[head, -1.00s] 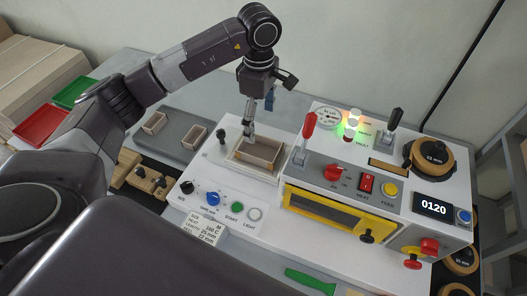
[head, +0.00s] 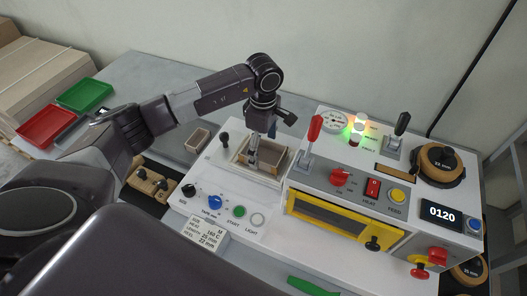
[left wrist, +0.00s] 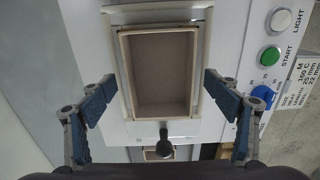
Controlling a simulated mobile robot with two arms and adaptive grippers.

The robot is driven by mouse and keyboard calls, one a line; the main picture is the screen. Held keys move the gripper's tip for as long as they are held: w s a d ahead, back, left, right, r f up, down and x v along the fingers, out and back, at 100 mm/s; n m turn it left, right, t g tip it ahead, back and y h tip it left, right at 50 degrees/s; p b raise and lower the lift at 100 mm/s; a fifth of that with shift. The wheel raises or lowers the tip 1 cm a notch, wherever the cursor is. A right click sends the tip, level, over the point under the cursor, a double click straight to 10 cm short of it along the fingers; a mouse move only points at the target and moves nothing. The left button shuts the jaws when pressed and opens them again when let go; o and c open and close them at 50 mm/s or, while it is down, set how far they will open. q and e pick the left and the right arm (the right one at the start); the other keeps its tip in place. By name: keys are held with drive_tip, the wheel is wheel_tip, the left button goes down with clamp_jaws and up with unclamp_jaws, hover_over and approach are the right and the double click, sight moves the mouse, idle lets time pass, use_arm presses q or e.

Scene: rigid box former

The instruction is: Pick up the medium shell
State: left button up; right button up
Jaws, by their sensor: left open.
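An open, light wooden box shell (head: 276,161) sits in the recess of the white machine's left part. The nearby card (head: 208,238) reads size M. In the left wrist view the shell (left wrist: 158,72) lies empty, with its open top facing the camera. My left gripper (head: 262,152) is just over this shell, pointing down. In the left wrist view the open left gripper (left wrist: 160,88) has one finger to each side of the shell, with gaps between fingers and walls. The head view does not show the fingertips' exact height. My right gripper is not in view.
A smaller shell (head: 197,140) stands on the grey tray left of the machine. A black knob post (head: 224,140) stands close beside the recess. A red lever (head: 313,130) rises at its right. Red (head: 47,126) and green (head: 84,94) bins lie at far left.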

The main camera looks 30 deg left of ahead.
sight(264, 158)
use_arm(q)
drive_tip(key=shift+f, duration=0.7)
drive_tip(key=c, duration=1.2)
drive_tip(key=shift+c, duration=0.2)
drive_tip(key=shift+r, duration=0.15)
wheel_tip(264, 158, up, 20)
drive_tip(key=b, duration=0.4)
drive_tip(key=shift+s+f, duration=0.1)
drive_tip(key=shift+f, duration=0.1)
